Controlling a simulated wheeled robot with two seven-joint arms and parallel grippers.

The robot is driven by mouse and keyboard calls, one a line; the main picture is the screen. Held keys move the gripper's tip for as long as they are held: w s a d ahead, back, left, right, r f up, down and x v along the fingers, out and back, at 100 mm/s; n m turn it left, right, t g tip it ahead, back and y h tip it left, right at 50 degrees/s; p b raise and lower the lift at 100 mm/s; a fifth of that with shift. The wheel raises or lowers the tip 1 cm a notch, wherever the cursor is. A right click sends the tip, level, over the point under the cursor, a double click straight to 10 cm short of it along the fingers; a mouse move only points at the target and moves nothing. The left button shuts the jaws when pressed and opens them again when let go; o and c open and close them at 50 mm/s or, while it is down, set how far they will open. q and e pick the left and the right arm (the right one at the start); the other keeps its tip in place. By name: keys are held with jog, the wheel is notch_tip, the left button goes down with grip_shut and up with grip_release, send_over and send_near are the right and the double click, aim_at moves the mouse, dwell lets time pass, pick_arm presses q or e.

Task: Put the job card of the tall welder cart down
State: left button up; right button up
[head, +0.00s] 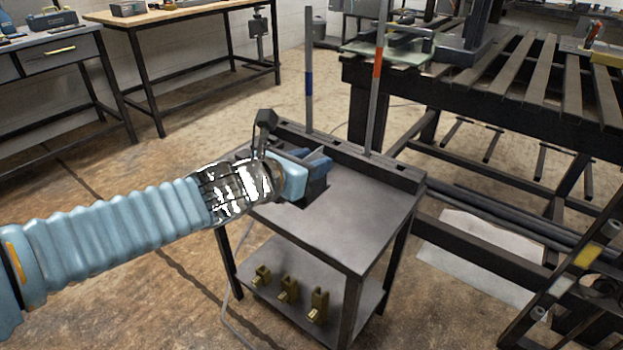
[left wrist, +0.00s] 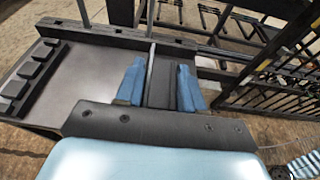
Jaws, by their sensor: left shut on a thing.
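My left gripper (head: 322,170) is over the dark grey top of the welder cart (head: 345,228), close to its back rail. In the left wrist view its two blue fingers (left wrist: 160,85) are shut on a thin dark flat piece, which I take to be the job card (left wrist: 162,88). It is seen nearly edge-on and no writing shows. In the head view the fingers mostly hide it. I cannot tell whether it touches the cart. Two upright rods rise from the back rail, one with a blue band (head: 309,84) and one with an orange band (head: 377,70). My right gripper is not in view.
A dark ribbed block (left wrist: 32,75) lies on the cart's left part. Several brass-coloured brackets (head: 288,290) stand on its lower shelf. A slatted welding table (head: 520,80) stands behind at the right. The cart top's front right is clear.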

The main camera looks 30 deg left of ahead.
pick_arm(q)
jog(key=shift+w+a+f+b, duration=0.65)
jog(key=shift+w+a+f, duration=0.55)
jog(key=shift+w+f, duration=0.6)
jog(key=shift+w+a+f+b, duration=0.6)
jog(key=shift+w+a+f, duration=0.7)
jog(key=shift+f, duration=0.95)
jog(key=shift+w+a+f+b, duration=0.65)
jog(key=shift+w+a+f, duration=0.45)
jog(key=shift+w+f, duration=0.75)
jog(key=shift+s+f, duration=0.15)
jog(key=shift+f, duration=0.2)
jog(key=o, duration=1.1)
jog(key=shift+r, duration=0.1)
jog(key=shift+r, duration=0.1)
